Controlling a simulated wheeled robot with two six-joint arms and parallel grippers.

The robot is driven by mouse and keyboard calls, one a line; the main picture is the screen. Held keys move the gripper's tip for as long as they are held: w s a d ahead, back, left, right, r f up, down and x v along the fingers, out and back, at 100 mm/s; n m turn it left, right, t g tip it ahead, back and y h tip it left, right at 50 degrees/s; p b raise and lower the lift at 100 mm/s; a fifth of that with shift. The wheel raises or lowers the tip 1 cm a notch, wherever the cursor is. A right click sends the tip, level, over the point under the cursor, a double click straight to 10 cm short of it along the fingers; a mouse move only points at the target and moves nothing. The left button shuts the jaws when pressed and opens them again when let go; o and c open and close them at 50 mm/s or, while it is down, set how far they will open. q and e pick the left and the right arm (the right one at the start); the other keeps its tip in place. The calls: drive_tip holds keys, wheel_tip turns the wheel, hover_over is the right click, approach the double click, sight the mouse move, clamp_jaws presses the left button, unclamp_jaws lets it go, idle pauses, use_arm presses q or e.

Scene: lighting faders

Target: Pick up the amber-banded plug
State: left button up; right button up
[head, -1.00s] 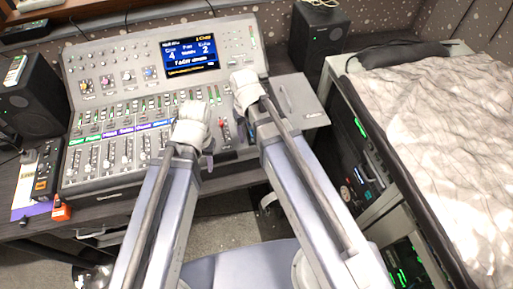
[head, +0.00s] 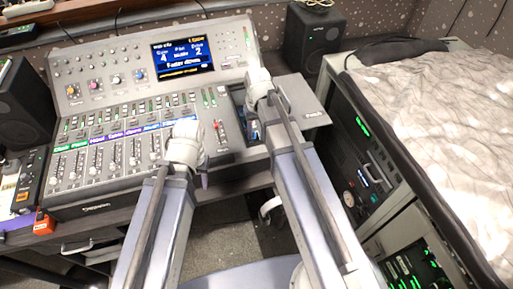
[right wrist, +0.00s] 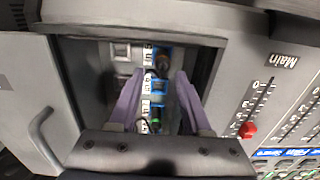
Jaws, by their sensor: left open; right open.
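The plug bay (right wrist: 92,75) is an open recess in the mixing desk. In the right wrist view a dark plug with an amber-brown band (right wrist: 161,64) sits in it, near the far end of a row of blue sockets. A green-banded plug (right wrist: 155,118) is in the same row, nearer my wrist. My right gripper (right wrist: 157,80) is open, its two purple fingers on either side of the row, with nothing clearly held. In the head view my right gripper (head: 258,90) is over the bay and hides part of it. My left gripper (head: 192,155) is open in front of the faders, its fingertips mostly hidden.
The slid-aside bay cover (head: 312,108) lies right of the recess; its handle (right wrist: 45,130) shows in the right wrist view. A red fader (right wrist: 247,130) is close beside the bay. The screen (head: 183,57) and a black speaker (head: 318,38) stand behind.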

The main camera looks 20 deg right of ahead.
drive_tip(key=shift+s+a+f+b, duration=0.1)
drive_tip(key=shift+f+b, duration=1.2)
drive_tip(key=shift+f, duration=0.15)
drive_tip(key=shift+s+a+f+b, duration=0.1)
drive_tip(key=shift+f+b, duration=1.2)
drive_tip(key=shift+f, duration=0.1)
drive_tip(key=shift+r, duration=0.1)
clamp_jaws()
